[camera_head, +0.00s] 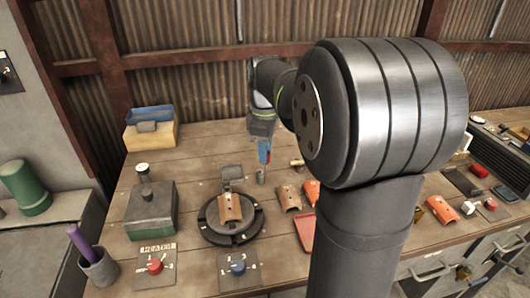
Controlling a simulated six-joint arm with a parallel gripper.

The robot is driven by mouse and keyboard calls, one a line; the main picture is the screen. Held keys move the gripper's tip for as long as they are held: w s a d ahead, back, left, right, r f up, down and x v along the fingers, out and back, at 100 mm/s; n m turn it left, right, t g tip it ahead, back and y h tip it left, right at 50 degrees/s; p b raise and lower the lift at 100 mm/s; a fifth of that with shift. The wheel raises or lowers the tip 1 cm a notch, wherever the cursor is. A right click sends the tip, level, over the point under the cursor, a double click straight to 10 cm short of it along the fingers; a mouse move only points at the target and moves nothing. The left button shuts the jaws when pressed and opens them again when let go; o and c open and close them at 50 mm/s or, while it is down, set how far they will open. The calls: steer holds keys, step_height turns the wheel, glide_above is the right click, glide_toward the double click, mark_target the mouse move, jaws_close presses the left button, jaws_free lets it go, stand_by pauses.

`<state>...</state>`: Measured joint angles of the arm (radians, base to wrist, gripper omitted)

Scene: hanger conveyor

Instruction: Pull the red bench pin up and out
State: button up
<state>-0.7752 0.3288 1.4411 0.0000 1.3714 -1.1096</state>
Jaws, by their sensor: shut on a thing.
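My gripper (264,152) points down over the back middle of the bench, with blue parts at its end. It is shut on the red bench pin (269,157), of which only a small red sliver shows beside the jaws. A short grey post (261,175) stands right below the jaws. I cannot tell whether the pin's lower end is still in a hole or clear of it.
A black round turntable (231,238) bears an orange curved piece (229,208), left of and in front of the gripper. More orange pieces (289,198) lie to the right. A green-grey box (151,211) and blue bin (149,116) stand left. My arm hides the bench's right middle.

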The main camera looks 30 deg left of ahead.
steer(key=shift+r, duration=1.85)
